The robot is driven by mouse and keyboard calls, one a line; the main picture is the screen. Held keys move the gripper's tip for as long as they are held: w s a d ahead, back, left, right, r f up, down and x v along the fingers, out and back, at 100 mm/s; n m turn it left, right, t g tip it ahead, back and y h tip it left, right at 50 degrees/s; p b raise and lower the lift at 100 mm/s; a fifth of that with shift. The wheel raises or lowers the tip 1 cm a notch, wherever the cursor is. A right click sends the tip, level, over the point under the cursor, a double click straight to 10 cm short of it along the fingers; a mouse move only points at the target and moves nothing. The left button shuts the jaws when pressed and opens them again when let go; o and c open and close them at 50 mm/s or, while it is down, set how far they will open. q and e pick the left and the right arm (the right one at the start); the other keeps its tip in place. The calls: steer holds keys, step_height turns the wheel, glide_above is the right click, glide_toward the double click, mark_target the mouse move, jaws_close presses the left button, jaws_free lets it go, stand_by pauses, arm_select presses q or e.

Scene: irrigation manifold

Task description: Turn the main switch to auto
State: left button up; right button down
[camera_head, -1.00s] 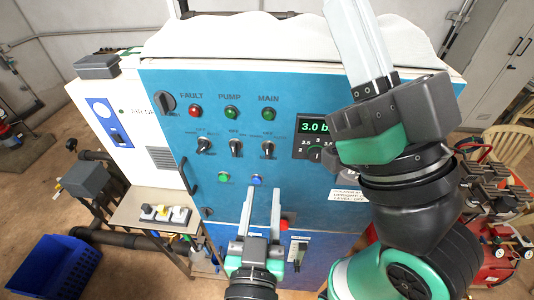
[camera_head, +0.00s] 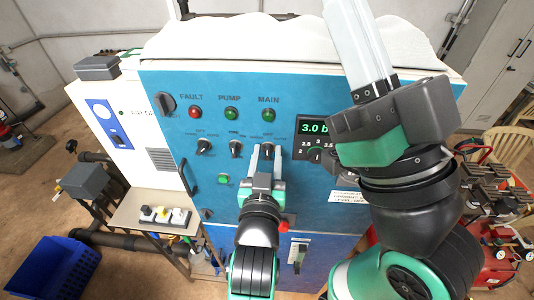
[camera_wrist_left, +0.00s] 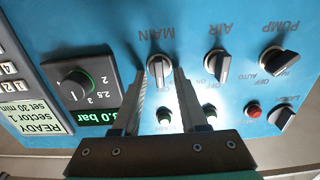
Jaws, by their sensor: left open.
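The main switch is a black rotary knob with a pale pointer bar on the blue panel (camera_head: 300,90). In the left wrist view the main switch (camera_wrist_left: 158,69) sits beside the label MAIN, its bar roughly along the picture's vertical. My left gripper (camera_wrist_left: 160,75) is open, with one fingertip on each side of this knob; contact cannot be told. In the head view my left gripper (camera_head: 266,150) covers much of the knob. My right gripper (camera_head: 355,35) points up at the panel's right; its finger gap is unclear.
The air switch (camera_wrist_left: 216,66) and pump switch (camera_wrist_left: 278,63) stand beside the main switch. A pressure display with dial (camera_wrist_left: 85,85) is on its other side. Lamps (camera_head: 231,113) run above the switches. A blue crate (camera_head: 57,268) is on the floor.

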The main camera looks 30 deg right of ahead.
arm_select(q)
jaws_close()
steer(key=shift+m, duration=0.3)
steer(key=m, duration=0.4)
steer(key=shift+s+d, duration=0.15)
steer(key=shift+d+m, duration=0.1)
steer(key=shift+m, duration=2.1)
steer(key=shift+f, duration=0.1)
jaws_free()
